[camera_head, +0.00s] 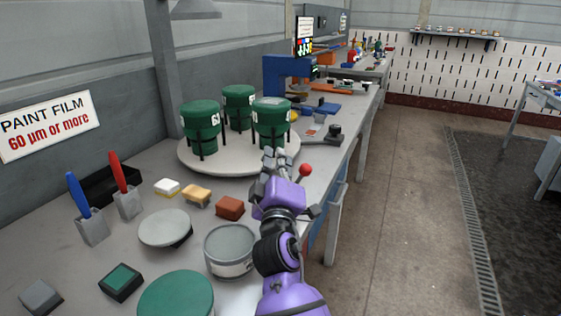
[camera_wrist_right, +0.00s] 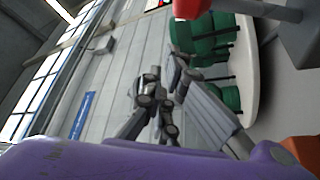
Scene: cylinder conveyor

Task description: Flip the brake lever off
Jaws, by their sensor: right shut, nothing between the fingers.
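The brake lever appears to be the red ball knob (camera_head: 306,170) at the edge of the turntable in the head view. My right gripper (camera_head: 270,156) is shut and empty, just left of the knob and in front of the turntable's drums. Its fingers also show in the wrist view (camera_wrist_right: 163,88), apart from the knob. The lever's base is hidden behind my wrist in the head view. My left gripper is out of view.
Green drums (camera_head: 201,118) stand on the round turntable (camera_head: 200,160). Nearer on the bench are a red-brown block (camera_head: 230,207), a grey can (camera_head: 229,262), a round pad (camera_head: 165,228) and two handled tools (camera_head: 126,197). The floor (camera_head: 400,200) to the right is clear.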

